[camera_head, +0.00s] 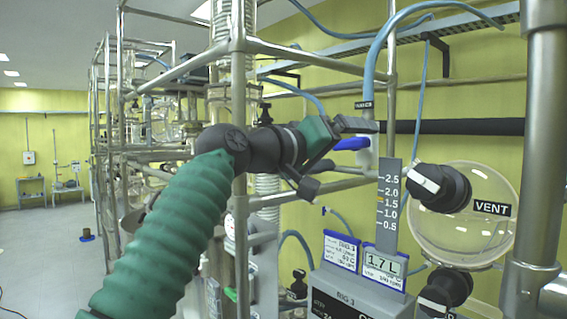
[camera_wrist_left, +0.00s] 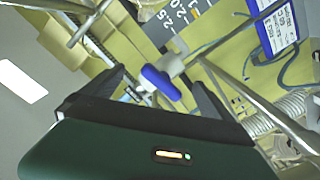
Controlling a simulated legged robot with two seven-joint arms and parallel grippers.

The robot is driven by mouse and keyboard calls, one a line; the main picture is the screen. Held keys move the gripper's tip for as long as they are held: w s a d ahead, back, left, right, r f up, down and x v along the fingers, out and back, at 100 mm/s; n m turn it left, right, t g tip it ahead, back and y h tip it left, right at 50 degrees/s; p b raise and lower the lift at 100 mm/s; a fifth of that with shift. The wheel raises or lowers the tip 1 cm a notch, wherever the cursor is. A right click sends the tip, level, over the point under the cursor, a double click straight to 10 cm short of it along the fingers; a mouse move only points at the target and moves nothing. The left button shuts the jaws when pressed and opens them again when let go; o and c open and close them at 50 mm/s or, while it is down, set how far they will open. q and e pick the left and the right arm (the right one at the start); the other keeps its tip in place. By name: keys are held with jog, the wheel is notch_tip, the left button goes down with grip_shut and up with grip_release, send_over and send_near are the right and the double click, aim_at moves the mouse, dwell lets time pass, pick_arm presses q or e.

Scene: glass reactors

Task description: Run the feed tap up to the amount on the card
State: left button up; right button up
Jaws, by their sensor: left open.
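The feed tap's blue handle (camera_head: 352,144) sits on a pale valve body below a blue hose, by a small black label. My left gripper (camera_head: 340,158) is open beside it, to its left. In the left wrist view the blue handle (camera_wrist_left: 160,83) lies ahead, between the open fingers (camera_wrist_left: 160,90) as seen; I cannot tell whether they touch it. The card (camera_head: 384,269) reads 1.7 L. A grey scale (camera_head: 389,207) from 0.5 to 2.5 stands above the card, with an orange mark between 1.5 and 2.0. My right gripper is out of view.
A round glass vessel (camera_head: 490,240) with a VENT label (camera_head: 491,207) and a black and white knob (camera_head: 440,187) is at right. A grey RIG 3 box (camera_head: 345,300) carries another card (camera_head: 341,250). Metal frame posts (camera_head: 239,120) stand close to my left arm.

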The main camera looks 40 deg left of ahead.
pick_arm(q)
jog(key=s, duration=0.1)
jog(key=s+b, duration=0.1)
jog(key=s, duration=0.1)
jog(key=shift+s+d+r, duration=0.1)
jog(key=shift+d+r, duration=0.05)
jog(key=shift+d, duration=0.15)
jog(key=b, duration=0.4)
send_near(356, 146)
jog(key=s+a, duration=0.1)
jog(key=s, duration=0.3)
jog(key=s+a, duration=0.2)
jog(key=s, duration=1.7)
jog(key=shift+s, duration=0.3)
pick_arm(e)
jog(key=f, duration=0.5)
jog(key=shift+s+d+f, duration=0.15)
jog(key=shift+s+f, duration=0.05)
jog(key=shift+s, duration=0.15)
